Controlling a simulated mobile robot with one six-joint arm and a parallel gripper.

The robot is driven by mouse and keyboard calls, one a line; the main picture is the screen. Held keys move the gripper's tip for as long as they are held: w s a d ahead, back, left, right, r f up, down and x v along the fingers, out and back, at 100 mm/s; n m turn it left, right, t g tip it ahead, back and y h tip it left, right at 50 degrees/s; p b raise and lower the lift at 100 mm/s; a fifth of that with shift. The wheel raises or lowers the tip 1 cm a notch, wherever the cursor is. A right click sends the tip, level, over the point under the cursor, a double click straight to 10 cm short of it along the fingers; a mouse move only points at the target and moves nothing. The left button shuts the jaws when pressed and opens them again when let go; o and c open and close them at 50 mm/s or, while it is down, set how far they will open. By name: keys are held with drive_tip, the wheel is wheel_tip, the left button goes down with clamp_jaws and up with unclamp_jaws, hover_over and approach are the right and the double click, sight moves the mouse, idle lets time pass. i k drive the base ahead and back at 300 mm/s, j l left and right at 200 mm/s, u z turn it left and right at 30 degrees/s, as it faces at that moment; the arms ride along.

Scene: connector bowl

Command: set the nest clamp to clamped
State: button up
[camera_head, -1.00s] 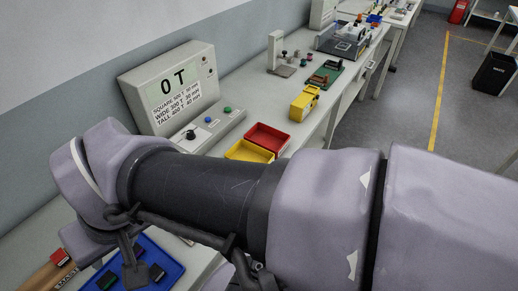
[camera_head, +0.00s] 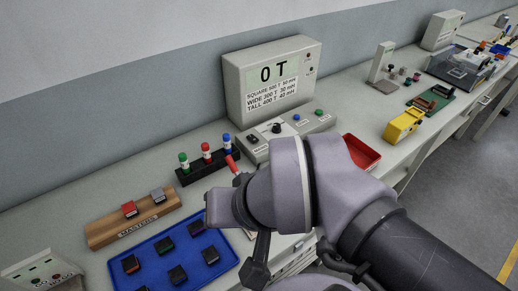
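My arm crosses the lower right and hides part of the bench; no gripper fingers show. A red-tipped lever-like part (camera_head: 231,163) stands just behind my wrist, to the right of a black rack. Its lower end is hidden, and I cannot tell whether it belongs to the nest clamp or which way the clamp is set. No other part that I can identify as the nest clamp shows.
A grey display box (camera_head: 232,82) reads "0 T", with a control box (camera_head: 252,150) before it. A black rack (camera_head: 190,177) holds red, green and blue-topped pieces. A blue tray (camera_head: 150,279) with several dark connectors and a wooden masters block (camera_head: 100,236) lie left. A red bin (camera_head: 374,158) is right.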

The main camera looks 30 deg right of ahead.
sight(231, 163)
drive_tip(key=z, duration=0.3)
drive_tip(key=i+l, duration=0.1)
drive_tip(key=l, duration=0.35)
drive_tip(key=i+l, duration=0.1)
drive_tip(key=l, duration=0.3)
drive_tip(key=i+l, duration=0.15)
drive_tip(key=l, duration=0.3)
